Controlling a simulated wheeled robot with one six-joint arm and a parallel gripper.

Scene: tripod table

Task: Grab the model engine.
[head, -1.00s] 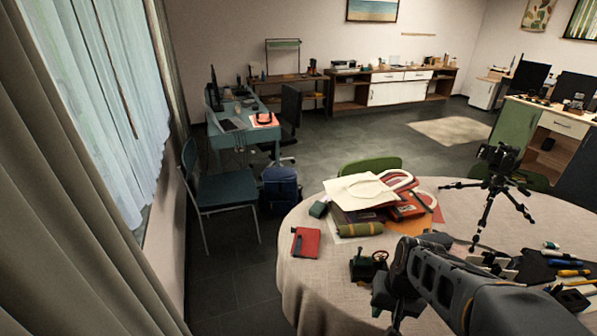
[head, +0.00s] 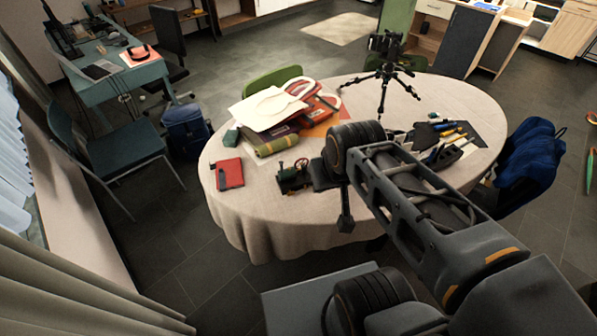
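The model engine (head: 291,178) is a small dark green machine with a reddish wheel on top. It stands upright near the front edge of the round table, between the red notebook and my arm. My gripper (head: 333,203) is just to its right, near the table's front edge, with its two dark fingers apart. I see nothing between them. The gripper seems clear of the engine, though the exact gap in depth is hard to tell. My wrist and forearm cover part of the table to the right.
The table (head: 215,150) has a pale cloth. A red notebook (head: 229,174) lies left of the engine, and a pile of books and papers (head: 270,108) behind it. A black tripod (head: 385,85) stands at the back. Pens and tools (head: 445,140) lie right. A blue chair (head: 125,152) stands left.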

